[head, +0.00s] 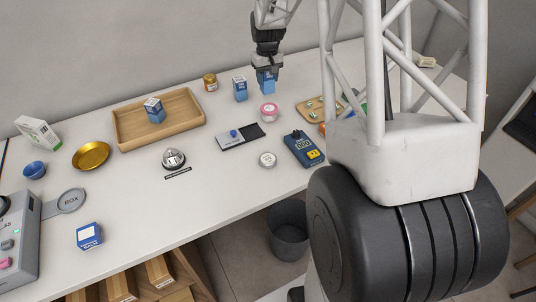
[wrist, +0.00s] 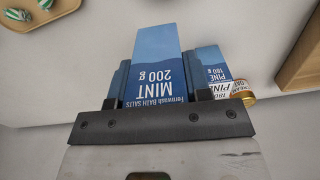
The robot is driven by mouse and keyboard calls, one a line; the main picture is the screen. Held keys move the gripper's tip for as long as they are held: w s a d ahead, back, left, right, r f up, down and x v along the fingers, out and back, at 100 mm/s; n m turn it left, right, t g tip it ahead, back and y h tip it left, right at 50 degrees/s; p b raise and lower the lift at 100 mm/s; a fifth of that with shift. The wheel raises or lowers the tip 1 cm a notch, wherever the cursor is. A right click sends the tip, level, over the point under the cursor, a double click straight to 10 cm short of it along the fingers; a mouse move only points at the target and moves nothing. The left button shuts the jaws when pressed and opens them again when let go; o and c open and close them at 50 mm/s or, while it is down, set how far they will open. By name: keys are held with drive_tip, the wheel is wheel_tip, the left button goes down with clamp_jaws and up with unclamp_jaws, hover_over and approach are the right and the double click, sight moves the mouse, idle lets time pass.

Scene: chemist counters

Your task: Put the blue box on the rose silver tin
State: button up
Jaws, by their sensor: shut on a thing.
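My gripper (head: 267,66) is shut on a blue box (head: 267,83) near the back of the counter. In the wrist view the held box (wrist: 158,70) is upright between the fingers (wrist: 160,90), with a label reading MINT 200 g. I cannot tell whether its base touches the counter. A small round pink-and-silver tin (head: 269,112) stands on the counter just in front of the held box, apart from it. A plainer round silver tin (head: 267,160) sits farther forward. I cannot see the rose tin in the wrist view.
A blue PINE box (head: 240,89) stands left of the held box, with an amber jar (head: 210,82) beyond. Another blue box (head: 154,111) is in the wooden tray (head: 190,126). A black-and-white case (head: 240,136) and a blue meter (head: 303,149) lie forward. A small wooden tray (head: 314,116) is right.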

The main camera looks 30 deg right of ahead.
drive_tip(key=s+a, duration=0.5)
drive_tip(key=s, duration=0.8)
drive_tip(key=s+a, duration=0.5)
drive_tip(key=s, duration=0.9)
drive_tip(key=s+a+n, duration=0.1)
drive_tip(key=s+a, duration=0.5)
drive_tip(key=s, duration=0.7)
drive_tip(key=shift+s+r, duration=0.15)
drive_tip(key=shift+r, duration=0.1)
approach(268, 158)
drive_tip(key=shift+f, duration=0.1)
drive_tip(key=shift+f, duration=1.75)
drive_tip(key=shift+f, duration=0.15)
